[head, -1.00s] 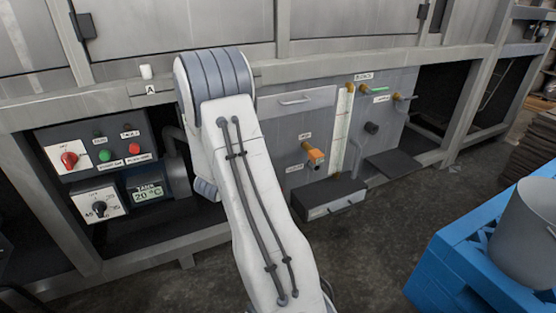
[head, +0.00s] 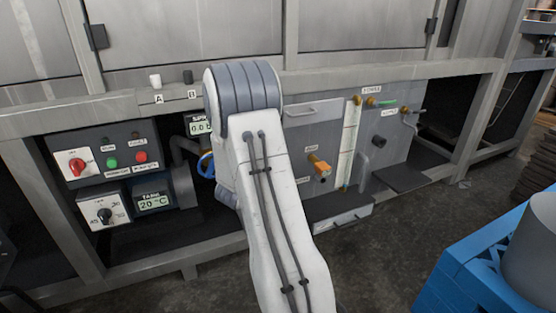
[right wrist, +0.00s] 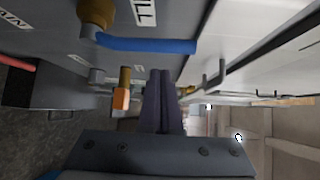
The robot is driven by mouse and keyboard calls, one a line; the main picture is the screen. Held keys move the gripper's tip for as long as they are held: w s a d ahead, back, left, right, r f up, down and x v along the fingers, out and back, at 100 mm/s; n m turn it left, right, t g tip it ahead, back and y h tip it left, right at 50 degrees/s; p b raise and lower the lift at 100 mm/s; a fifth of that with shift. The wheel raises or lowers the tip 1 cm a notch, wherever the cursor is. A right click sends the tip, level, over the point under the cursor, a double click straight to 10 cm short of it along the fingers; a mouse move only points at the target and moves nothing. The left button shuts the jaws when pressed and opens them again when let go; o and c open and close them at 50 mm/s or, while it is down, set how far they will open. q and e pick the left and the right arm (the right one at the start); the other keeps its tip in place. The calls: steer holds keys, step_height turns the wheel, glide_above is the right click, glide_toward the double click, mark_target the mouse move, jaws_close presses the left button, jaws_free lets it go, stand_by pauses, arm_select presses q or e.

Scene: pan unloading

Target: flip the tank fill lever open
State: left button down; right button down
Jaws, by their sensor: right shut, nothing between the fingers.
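The blue fill lever (right wrist: 150,45) shows in the right wrist view at the top, running sideways from a brass valve body (right wrist: 97,14). A label partly reading "LL" (right wrist: 144,11) sits beside it. My right gripper (right wrist: 160,74) is shut and empty, its fingertips just below the lever in the picture. Whether they touch it, I cannot tell. In the head view my right arm covers the gripper and this part of the panel. My left gripper is not in view.
An orange-handled valve (head: 320,167) is right of my arm in the head view; it also shows in the right wrist view (right wrist: 121,98). A control box (head: 110,158) and a blue round handle (head: 206,166) are left. A blue crate (head: 470,262) stands at right.

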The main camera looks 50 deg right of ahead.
steer(key=p+v, duration=0.3)
steer(key=v, duration=0.7)
steer(key=shift+f+p, duration=0.3)
steer(key=shift+p, duration=0.05)
steer(key=shift+d, duration=0.1)
